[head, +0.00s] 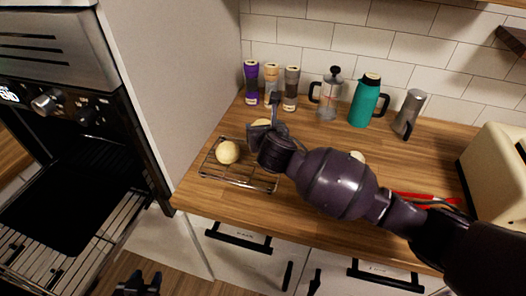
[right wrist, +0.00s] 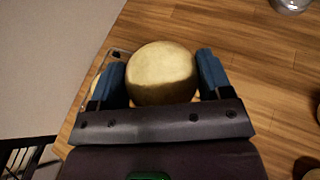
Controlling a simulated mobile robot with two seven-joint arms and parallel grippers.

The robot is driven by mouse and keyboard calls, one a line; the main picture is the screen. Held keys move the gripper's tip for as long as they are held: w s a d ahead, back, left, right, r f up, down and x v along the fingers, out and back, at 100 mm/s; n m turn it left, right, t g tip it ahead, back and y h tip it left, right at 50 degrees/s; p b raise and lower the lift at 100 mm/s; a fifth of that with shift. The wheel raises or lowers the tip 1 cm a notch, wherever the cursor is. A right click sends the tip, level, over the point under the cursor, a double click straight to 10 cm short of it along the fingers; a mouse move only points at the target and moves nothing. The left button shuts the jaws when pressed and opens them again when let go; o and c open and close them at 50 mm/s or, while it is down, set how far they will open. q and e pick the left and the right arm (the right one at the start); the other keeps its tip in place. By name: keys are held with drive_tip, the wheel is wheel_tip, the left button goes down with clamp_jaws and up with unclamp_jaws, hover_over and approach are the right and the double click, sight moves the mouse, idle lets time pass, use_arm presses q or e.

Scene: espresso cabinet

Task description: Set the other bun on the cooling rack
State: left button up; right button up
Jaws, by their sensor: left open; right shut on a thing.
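One round pale bun (head: 228,152) sits on the wire cooling rack (head: 240,182), toward its left side. My right gripper (head: 262,130) is over the rack's far right part, shut on another bun (right wrist: 162,72), which lies between the blue fingers (right wrist: 162,80) in the right wrist view. In the head view this held bun is mostly hidden behind the gripper; I cannot tell whether it touches the rack. A corner of the rack (right wrist: 118,53) shows beyond the left finger in the right wrist view. My left gripper (head: 138,284) is open and empty, low over the floor.
Spice jars (head: 271,84), a French press (head: 328,97), a teal jug (head: 367,101) and a steel grinder (head: 410,112) stand along the back wall. A cream appliance (head: 498,165) is at right. The open oven (head: 70,190) is at left. A pale object (head: 357,156) shows behind my arm.

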drive_tip(key=shift+f+b, duration=0.4)
drive_tip(key=shift+f, duration=3.75)
drive_tip(key=shift+f, duration=0.1)
drive_tip(key=o, duration=0.9)
drive_tip(key=shift+s+r, duration=0.15)
drive_tip(key=shift+r, duration=0.05)
drive_tip(key=p+v, duration=0.1)
drive_tip(key=v, duration=1)
drive_tip(key=shift+s+d+r, duration=0.1)
drive_tip(key=shift+s+d, duration=0.05)
drive_tip(key=shift+s, duration=0.2)
